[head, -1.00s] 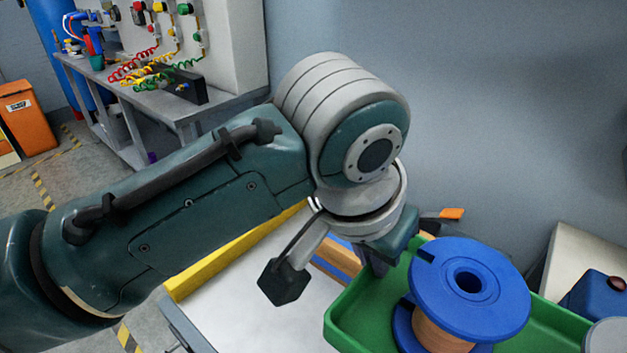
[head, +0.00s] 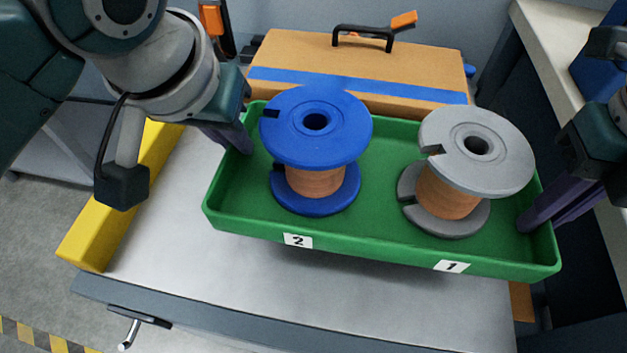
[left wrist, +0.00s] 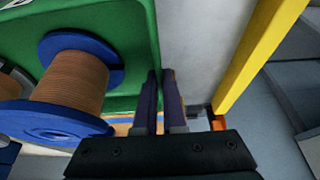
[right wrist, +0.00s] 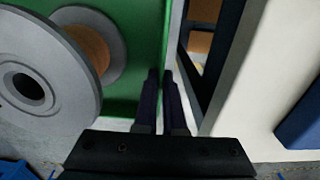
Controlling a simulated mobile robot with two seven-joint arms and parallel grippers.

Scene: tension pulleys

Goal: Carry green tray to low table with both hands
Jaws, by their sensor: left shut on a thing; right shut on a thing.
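The green tray (head: 375,240) is held over a light metal table top (head: 260,275); a shadow shows beneath its front edge. It carries a blue spool (head: 316,130) near label 2 and a grey spool (head: 480,150) near label 1, both upright with copper windings. My left gripper (head: 240,142) is shut on the tray's left wall, which also shows between its fingers in the left wrist view (left wrist: 160,78). My right gripper (head: 528,222) is shut on the tray's right wall, also seen in the right wrist view (right wrist: 165,78). I cannot tell whether the tray touches the table.
A cardboard box (head: 360,65) with blue tape and a black handle lies behind the tray. A yellow rail (head: 130,200) edges the table's left side. A light counter (head: 560,70) stands at the right. Bare table top shows in front of the tray.

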